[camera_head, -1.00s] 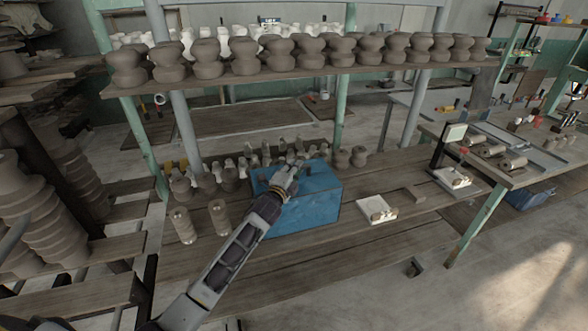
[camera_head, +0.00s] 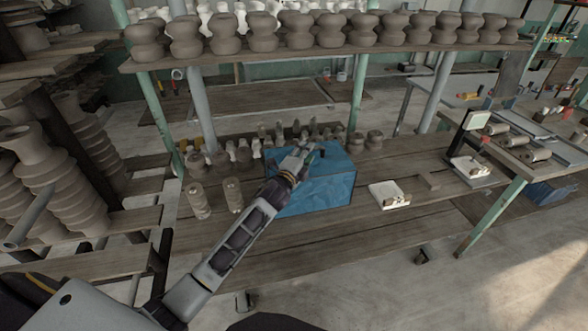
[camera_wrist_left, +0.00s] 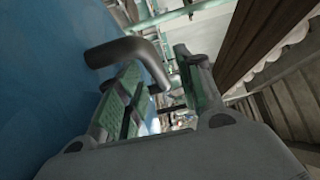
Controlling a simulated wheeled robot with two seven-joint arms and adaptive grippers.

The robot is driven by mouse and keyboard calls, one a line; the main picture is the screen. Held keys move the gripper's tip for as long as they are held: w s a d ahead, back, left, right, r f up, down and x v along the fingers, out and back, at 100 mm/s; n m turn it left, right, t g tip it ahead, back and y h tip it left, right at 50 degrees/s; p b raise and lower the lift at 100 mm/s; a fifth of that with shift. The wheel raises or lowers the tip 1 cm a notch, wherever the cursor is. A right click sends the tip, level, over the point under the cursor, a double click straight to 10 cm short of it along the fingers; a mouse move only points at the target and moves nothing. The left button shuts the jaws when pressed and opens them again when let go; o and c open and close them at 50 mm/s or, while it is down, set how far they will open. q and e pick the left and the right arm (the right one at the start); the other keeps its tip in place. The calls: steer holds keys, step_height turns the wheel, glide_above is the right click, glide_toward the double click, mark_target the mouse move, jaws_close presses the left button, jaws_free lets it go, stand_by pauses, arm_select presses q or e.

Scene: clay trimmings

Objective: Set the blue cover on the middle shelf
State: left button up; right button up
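The blue cover (camera_head: 325,190) is a boxy shape standing on the low wooden bench (camera_head: 330,240) in the head view. A dark handle (camera_head: 322,153) sticks up from its top. My left gripper (camera_head: 303,150) is over the cover's top, just left of the handle. In the left wrist view, the gripper's two green-padded fingers (camera_wrist_left: 163,95) stand apart. The bent dark handle (camera_wrist_left: 130,50) reaches in at their tips, and blue surface (camera_wrist_left: 45,70) fills the left side. I cannot tell whether the fingers touch the handle. My right gripper does not show.
A higher wooden shelf (camera_head: 330,55) carries a row of grey clay pieces (camera_head: 298,30). Smaller clay pieces stand behind the cover, and two cylinders (camera_head: 198,200) stand left of it. A white scale (camera_head: 388,194) is to the right. The bench front is clear.

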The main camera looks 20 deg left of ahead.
arm_select(q)
steer(key=shift+s+a+b, duration=0.2)
steer(key=shift+s+b, duration=0.05)
steer(key=shift+s, duration=2.05)
steer(key=shift+s+a+b, duration=0.2)
steer(key=shift+s+b, duration=0.05)
steer(key=shift+s, duration=2.05)
steer(key=shift+s, duration=0.1)
